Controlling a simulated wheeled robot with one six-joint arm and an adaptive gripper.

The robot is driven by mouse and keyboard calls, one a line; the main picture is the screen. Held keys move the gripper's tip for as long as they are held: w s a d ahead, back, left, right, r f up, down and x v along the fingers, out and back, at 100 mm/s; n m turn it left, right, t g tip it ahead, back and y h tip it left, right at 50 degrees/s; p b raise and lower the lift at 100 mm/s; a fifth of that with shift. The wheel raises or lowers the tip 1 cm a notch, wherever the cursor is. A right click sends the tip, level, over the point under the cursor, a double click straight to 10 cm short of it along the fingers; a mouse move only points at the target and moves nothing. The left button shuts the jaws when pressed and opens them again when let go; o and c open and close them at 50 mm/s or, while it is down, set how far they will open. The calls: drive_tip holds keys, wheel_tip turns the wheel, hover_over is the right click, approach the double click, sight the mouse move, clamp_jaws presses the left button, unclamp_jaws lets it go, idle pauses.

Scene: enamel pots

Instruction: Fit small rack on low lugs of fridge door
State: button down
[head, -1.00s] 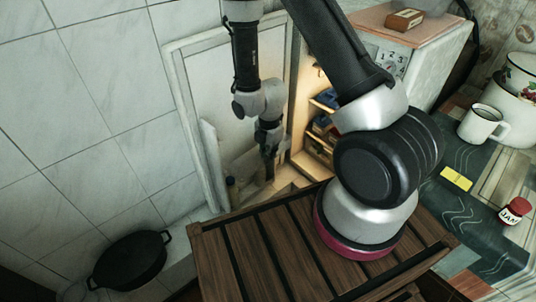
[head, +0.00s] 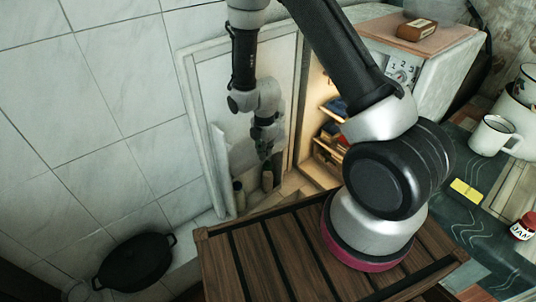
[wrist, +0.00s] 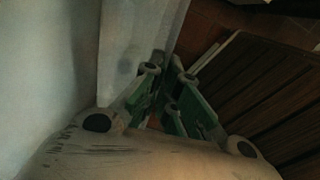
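The fridge door (head: 222,95) stands open as a pale framed panel against the tiled wall in the head view. In the wrist view my gripper (wrist: 169,73) shows green-sided fingers with a dark gap between the tips, beside a pale upright surface (wrist: 60,60). Whether anything thin is between the fingers cannot be told. I cannot make out the small rack or the low lugs for certain.
The lit fridge interior (head: 328,110) with shelves of goods is right of the door. A slatted wooden top (head: 285,250) lies in front, a black pan (head: 135,262) at lower left. A mug (head: 493,135) and jam jar (head: 524,227) are on the right.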

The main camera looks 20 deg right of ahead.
drive_tip(key=shift+w+a, duration=0.35)
drive_tip(key=shift+w, duration=0.45)
drive_tip(key=shift+w+a, duration=0.35)
drive_tip(key=shift+w, duration=0.45)
drive_tip(key=shift+w+f, duration=0.1)
drive_tip(key=shift+f, duration=1.7)
drive_tip(key=c, duration=1.6)
unclamp_jaws()
drive_tip(key=shift+o, duration=0.2)
